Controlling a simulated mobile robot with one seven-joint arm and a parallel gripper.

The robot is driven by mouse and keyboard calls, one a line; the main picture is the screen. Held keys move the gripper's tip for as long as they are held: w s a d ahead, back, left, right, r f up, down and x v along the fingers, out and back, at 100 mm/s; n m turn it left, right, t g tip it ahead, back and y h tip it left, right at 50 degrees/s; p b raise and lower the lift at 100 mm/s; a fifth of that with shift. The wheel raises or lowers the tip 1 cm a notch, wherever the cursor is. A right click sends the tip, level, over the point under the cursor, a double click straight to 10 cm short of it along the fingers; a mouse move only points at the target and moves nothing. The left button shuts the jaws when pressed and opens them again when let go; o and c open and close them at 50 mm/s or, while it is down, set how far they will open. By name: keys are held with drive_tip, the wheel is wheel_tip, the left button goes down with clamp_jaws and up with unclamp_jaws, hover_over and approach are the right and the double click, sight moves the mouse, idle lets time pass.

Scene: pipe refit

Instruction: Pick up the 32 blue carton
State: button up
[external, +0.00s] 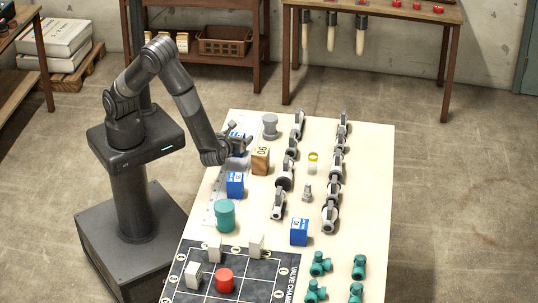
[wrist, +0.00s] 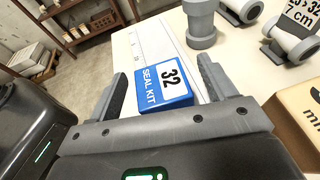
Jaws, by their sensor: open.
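The blue carton marked 32 and SEAL KIT (wrist: 165,88) stands on the pale table, between my gripper's two fingers in the wrist view. In the external view that blue carton (external: 236,140) is at the table's far left, partly hidden by my gripper (external: 246,143). My gripper (wrist: 163,92) is open, with one finger on each side of the carton. A gap shows between the carton and each finger, clearer on the right. Whether the fingers are low enough to span its sides fully is hard to tell.
A tan box marked 90 (external: 260,160) stands close to the right of my gripper. A grey fitting (external: 270,126) stands behind. Other blue cartons (external: 235,184) (external: 299,231) and a teal cylinder (external: 225,215) are nearer the front. Grey valves (external: 284,172) fill the table's middle.

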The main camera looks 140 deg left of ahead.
drive_tip(key=shift+x, duration=0.95)
drive_tip(key=shift+c, duration=0.3)
drive_tip(key=c, duration=1.1)
drive_tip(key=shift+r, duration=0.1)
